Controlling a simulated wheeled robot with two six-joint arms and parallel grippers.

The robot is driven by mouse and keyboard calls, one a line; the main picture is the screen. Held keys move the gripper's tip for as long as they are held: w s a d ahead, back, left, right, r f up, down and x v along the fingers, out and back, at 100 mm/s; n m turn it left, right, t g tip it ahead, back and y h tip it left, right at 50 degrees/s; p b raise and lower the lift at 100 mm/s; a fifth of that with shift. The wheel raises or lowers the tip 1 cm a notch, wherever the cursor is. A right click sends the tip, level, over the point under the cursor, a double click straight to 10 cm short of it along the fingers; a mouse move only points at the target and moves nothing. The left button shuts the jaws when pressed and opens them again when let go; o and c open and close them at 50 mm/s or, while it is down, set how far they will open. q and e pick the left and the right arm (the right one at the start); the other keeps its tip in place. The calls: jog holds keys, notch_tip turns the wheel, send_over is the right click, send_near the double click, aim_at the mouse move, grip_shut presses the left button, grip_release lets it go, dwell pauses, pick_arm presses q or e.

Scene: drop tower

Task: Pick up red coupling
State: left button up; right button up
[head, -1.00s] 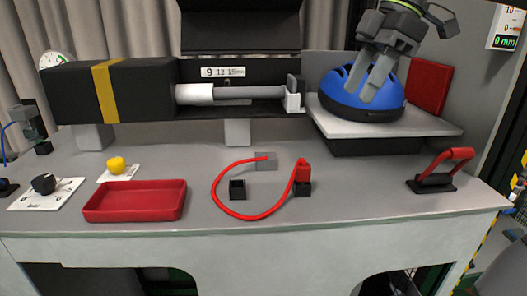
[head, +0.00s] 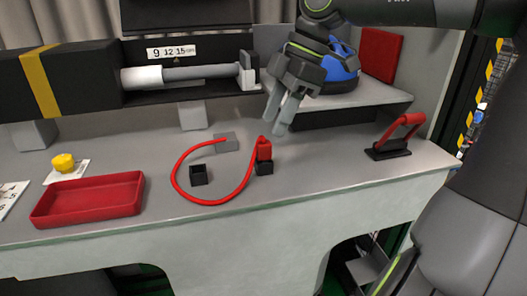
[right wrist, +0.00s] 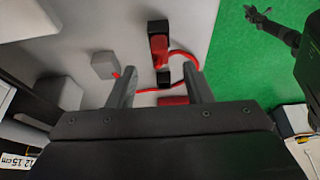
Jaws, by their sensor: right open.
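The red coupling (head: 264,149) stands upright in a small black socket (head: 264,167) on the grey bench. A red cable (head: 181,188) loops from it to a grey block (head: 227,142) on the bench. My right gripper (head: 279,118) is open and empty, just above and slightly right of the coupling, apart from it. In the right wrist view the coupling (right wrist: 158,47) shows beyond and between the spread fingers (right wrist: 160,90).
An empty black socket (head: 198,175) stands left of the coupling. A red tray (head: 88,199) and a yellow button (head: 63,162) are at the left.

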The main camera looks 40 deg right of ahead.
aim_at(265, 142)
jog(key=shift+p+x, duration=0.6)
jog(key=shift+x, duration=2.05)
jog(key=c, duration=0.9)
